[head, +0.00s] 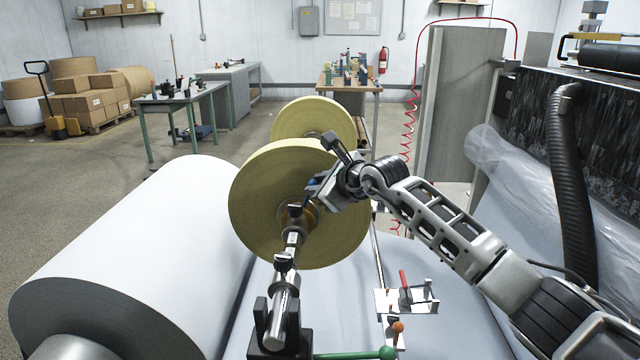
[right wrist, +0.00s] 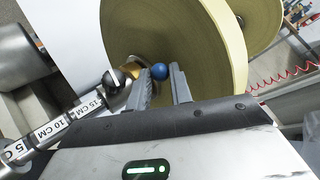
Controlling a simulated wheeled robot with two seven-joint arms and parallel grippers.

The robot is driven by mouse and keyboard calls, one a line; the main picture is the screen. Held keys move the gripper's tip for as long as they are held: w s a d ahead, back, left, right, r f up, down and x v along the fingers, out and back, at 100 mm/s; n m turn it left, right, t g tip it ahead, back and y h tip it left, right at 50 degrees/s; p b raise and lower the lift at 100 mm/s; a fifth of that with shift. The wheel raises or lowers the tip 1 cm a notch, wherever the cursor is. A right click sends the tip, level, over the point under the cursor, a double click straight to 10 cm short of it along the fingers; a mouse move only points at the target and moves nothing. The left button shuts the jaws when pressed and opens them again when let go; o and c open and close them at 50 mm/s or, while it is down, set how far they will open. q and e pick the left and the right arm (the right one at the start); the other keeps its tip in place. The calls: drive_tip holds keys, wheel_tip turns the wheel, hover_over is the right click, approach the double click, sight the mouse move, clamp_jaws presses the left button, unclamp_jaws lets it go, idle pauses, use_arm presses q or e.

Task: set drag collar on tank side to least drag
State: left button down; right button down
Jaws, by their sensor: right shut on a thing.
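A brass-coloured collar (head: 313,214) sits on the shaft (head: 290,245) against the near face of a yellow roll (head: 255,200). It also shows in the right wrist view (right wrist: 136,68), partly behind a finger. A blue ball knob (right wrist: 160,71) stands beside it. My right gripper (head: 312,192) reaches in from the right to the roll's near face. In the right wrist view, its fingers (right wrist: 162,80) are shut on the blue knob at their tips. The fingers hide part of the collar and the knob's stem. My left gripper is in no view.
A second yellow roll (head: 312,118) stands behind the first. A large white roll (head: 140,250) lies to the left. A green-knobbed lever (head: 388,352), an orange knob (head: 398,327) and a red-handled clamp (head: 404,280) are at lower right. The shaft carries centimetre labels (right wrist: 62,132).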

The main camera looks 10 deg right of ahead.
drive_tip(key=c, duration=1.5)
unclamp_jaws()
drive_tip(key=shift+d, duration=0.1)
drive_tip(key=shift+c, duration=0.2)
drive_tip(key=b+v, duration=0.3)
drive_tip(key=v, duration=1.3)
